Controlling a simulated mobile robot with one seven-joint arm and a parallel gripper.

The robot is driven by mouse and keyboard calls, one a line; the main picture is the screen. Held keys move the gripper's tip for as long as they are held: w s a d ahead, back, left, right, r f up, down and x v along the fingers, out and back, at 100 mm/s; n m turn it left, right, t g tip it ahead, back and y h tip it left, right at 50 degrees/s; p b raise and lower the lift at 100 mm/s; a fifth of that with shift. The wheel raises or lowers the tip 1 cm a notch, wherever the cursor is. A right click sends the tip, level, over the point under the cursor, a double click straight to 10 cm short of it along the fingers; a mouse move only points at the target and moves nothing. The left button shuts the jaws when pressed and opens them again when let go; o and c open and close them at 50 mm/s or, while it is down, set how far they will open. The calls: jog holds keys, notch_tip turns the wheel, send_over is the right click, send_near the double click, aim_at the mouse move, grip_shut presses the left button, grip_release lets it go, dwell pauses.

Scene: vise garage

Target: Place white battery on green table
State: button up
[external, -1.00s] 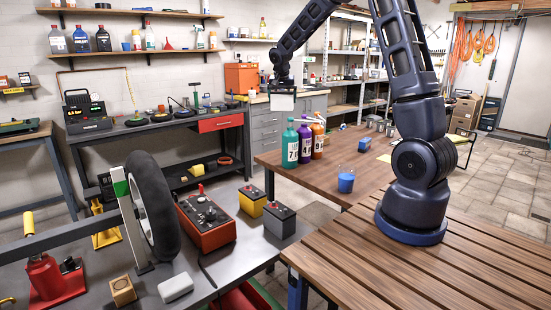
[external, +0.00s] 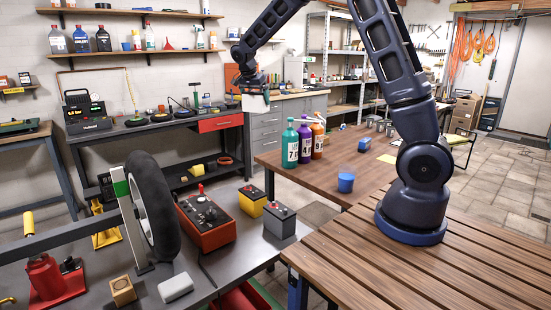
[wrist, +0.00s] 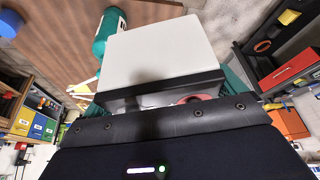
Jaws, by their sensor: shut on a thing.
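My gripper (external: 255,89) is shut on the white battery (external: 256,103), a pale block with a black end. It holds the battery in the air, in front of the back workbench in the external view. In the wrist view the white battery (wrist: 155,48) fills the upper middle, its black end toward my gripper; teal finger parts show at both sides. I see no table with a clearly green top in either view.
A brown table (external: 335,170) holds several bottles (external: 304,138) and a blue cup (external: 346,183). The grey bench (external: 220,270) carries a tire (external: 152,205), a red charger (external: 206,222) and two other batteries (external: 279,221). The back workbench (external: 150,128) holds tools.

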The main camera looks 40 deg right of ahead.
jog(key=s+a+r+m+g, duration=0.1)
jog(key=s+a+r+m, duration=0.1)
jog(key=a, duration=0.6)
jog(key=s+a+r+m+g, duration=0.1)
jog(key=a+r+m, duration=0.15)
jog(key=a, duration=0.65)
send_over(232, 195)
jog(key=f, duration=3.8)
jog(key=shift+w+d+f, duration=0.15)
jog(key=shift+w+f, duration=0.05)
jog(key=shift+f, duration=0.1)
jog(key=o, duration=1.4)
jog(key=shift+f, duration=0.15)
